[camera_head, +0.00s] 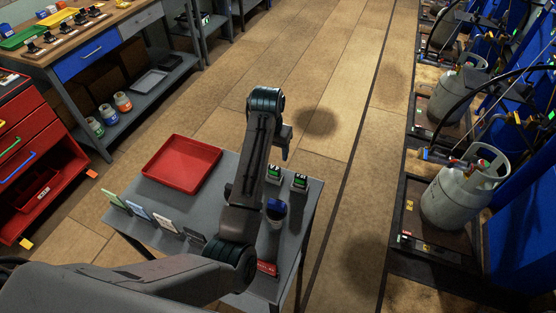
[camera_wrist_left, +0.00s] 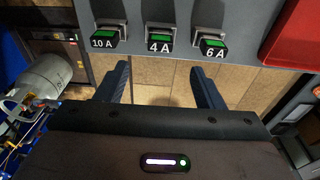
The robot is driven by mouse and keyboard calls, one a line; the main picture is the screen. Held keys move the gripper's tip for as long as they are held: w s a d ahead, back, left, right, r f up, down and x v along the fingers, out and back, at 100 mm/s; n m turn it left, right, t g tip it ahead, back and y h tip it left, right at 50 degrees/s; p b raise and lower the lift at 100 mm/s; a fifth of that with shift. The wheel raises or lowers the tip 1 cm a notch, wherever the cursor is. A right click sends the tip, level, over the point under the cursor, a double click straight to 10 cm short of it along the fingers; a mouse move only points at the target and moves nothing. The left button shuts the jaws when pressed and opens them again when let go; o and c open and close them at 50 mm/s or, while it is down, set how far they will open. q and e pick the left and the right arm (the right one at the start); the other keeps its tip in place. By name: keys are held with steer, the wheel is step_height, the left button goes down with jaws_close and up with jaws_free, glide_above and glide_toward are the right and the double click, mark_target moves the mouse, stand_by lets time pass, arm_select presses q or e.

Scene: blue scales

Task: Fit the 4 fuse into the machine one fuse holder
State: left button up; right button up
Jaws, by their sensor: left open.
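The 4 A fuse (camera_wrist_left: 160,40) is a block with a green top and a black "4 A" label, standing at the grey table's edge in the wrist view. The 10 A fuse (camera_wrist_left: 108,36) and 6 A fuse (camera_wrist_left: 209,44) stand on either side of it. In the head view two green-topped fuses show beside my arm; the left one (camera_head: 274,173) appears to be the 4 A. My left gripper (camera_wrist_left: 163,78) is open and empty, its fingers pointing toward the fuse row, apart from it. It also shows beyond the table edge in the head view (camera_head: 286,145). I cannot make out machine one's fuse holder.
The grey table (camera_head: 228,167) holds a red tray (camera_head: 182,163), several upright cards (camera_head: 165,222) and a cup with something blue (camera_head: 277,206). Gas cylinders (camera_head: 462,192) stand in bays at the right. A workbench (camera_head: 95,35) and red drawers (camera_head: 30,150) stand left. The floor between is clear.

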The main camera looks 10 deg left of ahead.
mark_target(274, 167)
arm_select(q)
steer(key=f+p, duration=0.1)
steer(key=f, duration=0.3)
steer(key=shift+w+f+p, duration=0.2)
steer(key=shift+p, duration=0.15)
steer(key=shift+w+f, duration=0.1)
steer(key=shift+f, duration=0.25)
steer(key=shift+w+f, duration=0.1)
steer(key=shift+f, duration=0.15)
steer(key=f+p, duration=0.2)
steer(key=f, duration=0.2)
steer(key=shift+w+p, duration=0.25)
steer(key=shift+p, duration=0.15)
steer(key=shift+d+f, duration=0.1)
steer(key=shift+f, duration=0.4)
steer(key=c, duration=1.1)
